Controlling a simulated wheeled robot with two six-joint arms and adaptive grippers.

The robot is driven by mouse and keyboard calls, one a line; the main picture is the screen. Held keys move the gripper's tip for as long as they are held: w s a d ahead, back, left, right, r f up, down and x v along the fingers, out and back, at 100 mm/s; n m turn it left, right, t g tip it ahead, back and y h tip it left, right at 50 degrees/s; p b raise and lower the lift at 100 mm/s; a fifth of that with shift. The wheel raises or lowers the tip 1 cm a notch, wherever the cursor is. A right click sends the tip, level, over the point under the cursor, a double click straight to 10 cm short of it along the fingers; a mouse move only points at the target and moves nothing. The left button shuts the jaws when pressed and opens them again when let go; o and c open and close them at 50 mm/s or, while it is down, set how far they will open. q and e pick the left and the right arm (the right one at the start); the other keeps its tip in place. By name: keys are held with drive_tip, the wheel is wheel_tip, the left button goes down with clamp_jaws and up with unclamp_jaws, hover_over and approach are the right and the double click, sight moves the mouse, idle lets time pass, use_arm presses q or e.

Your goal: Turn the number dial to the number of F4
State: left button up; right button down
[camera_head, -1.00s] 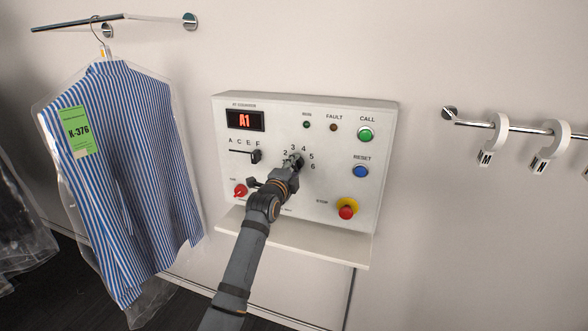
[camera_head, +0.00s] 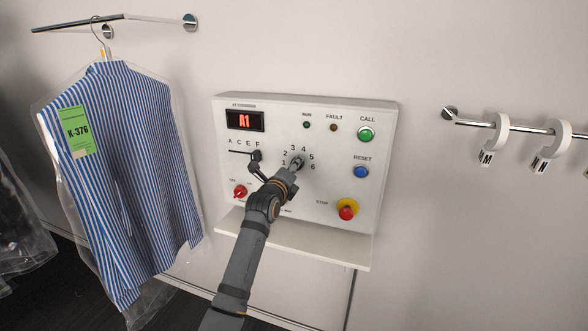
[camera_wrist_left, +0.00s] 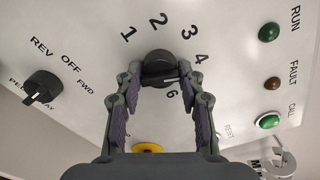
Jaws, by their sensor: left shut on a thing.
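The number dial (camera_head: 297,159) is a dark round knob on the white control panel, ringed by printed numbers 1 to 6. My left gripper (camera_head: 295,165) reaches it from below and covers much of it. In the left wrist view, the fingertips of my left gripper (camera_wrist_left: 159,79) are shut on the dial (camera_wrist_left: 164,61), one on each side. A white mark on the dial points right, towards the side between 4 and 6; 5 is hidden by a finger. The display (camera_head: 245,121) reads A1. The letter slider (camera_head: 256,156) sits under F. My right gripper is out of view.
A red knob (camera_head: 240,191) is at the panel's lower left. Green (camera_head: 366,134) and blue (camera_head: 361,172) buttons and a red stop button (camera_head: 347,212) are at the right. A ledge (camera_head: 330,248) juts out below. A bagged striped shirt (camera_head: 130,170) hangs at left.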

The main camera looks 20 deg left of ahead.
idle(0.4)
use_arm(q)
drive_tip(key=o, duration=1.1)
drive_tip(key=shift+o, duration=0.2)
drive_tip(key=s, duration=1.2)
drive_tip(key=shift+a, duration=0.2)
drive_tip(key=shift+f, duration=0.1)
